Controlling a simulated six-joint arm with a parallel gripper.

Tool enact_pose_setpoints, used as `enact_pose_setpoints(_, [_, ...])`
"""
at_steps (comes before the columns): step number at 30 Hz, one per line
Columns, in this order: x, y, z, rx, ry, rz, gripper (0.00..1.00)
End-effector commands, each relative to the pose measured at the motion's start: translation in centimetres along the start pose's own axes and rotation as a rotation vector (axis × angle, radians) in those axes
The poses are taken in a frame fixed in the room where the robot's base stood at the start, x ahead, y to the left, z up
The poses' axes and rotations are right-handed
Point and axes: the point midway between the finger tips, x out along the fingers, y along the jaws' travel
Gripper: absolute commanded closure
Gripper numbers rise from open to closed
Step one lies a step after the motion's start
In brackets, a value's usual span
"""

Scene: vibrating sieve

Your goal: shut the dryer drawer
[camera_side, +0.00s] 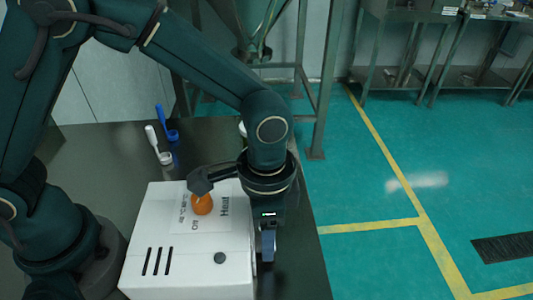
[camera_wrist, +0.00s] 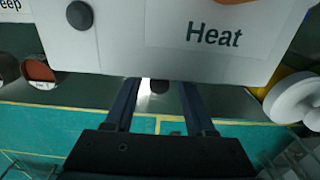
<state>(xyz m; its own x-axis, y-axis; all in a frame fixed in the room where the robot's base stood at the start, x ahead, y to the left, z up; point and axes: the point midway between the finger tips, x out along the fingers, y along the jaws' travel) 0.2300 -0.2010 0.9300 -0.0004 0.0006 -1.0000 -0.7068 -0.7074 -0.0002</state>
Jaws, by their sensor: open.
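The dryer is a white box (camera_side: 190,250) on the dark table, with dark slots, a round dark button and a "Heat" label. Its white body (camera_wrist: 265,65) fills the top of the wrist view. My gripper (camera_side: 267,248) points down beside the dryer's right face. In the wrist view, my gripper (camera_wrist: 160,86) has its two fingers apart. A small light strip and a dark round piece show between the fingers; I cannot tell whether they belong to the drawer. The drawer itself is not clearly visible in either view, so how far out it stands cannot be told.
An orange piece (camera_side: 202,204) sits on the dryer's top. A blue scoop (camera_side: 168,128) and a white scoop (camera_side: 156,145) stand behind. The wrist view shows a reddish round container (camera_wrist: 38,70) at left and a white round object (camera_wrist: 292,98) at right. The table's right edge is close.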

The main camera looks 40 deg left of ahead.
Motion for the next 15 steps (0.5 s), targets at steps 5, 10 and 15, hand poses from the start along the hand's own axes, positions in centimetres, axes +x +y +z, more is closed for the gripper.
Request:
enact_pose_setpoints(5, [-1.8, 0.0, -0.1, 0.000, 0.005, -0.001, 0.45])
enact_pose_setpoints(10, [-3.5, 0.0, -0.1, 0.000, 0.005, -0.001, 0.45])
enact_pose_setpoints(15, [-5.1, 0.0, -0.1, 0.000, 0.005, -0.001, 0.45])
